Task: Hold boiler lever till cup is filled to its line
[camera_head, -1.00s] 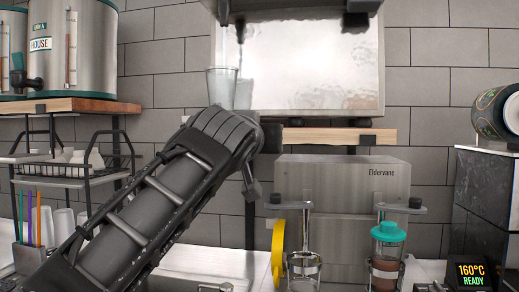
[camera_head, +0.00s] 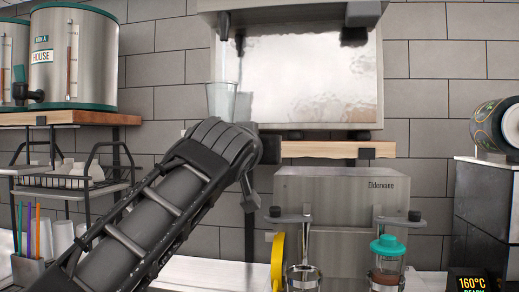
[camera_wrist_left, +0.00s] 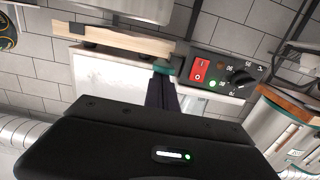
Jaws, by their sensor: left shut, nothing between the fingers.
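A clear cup (camera_head: 222,98) stands upright in the head view, below a pale vertical spout or stream, left of the shiny boiler front (camera_head: 300,85). My left arm hides what is beneath the cup. I cannot make out the fill line or the water level. A small dark part (camera_head: 239,43) by the spout may be the lever; this is too small to tell. The right gripper is out of view.
A wooden shelf (camera_head: 340,150) runs below the boiler. A steel "HOUSE" urn (camera_head: 98,60) stands at left above a wire rack (camera_head: 70,183). The Eldervane machine (camera_head: 345,190) is at lower right. The panel has a black dial (camera_wrist_left: 243,78).

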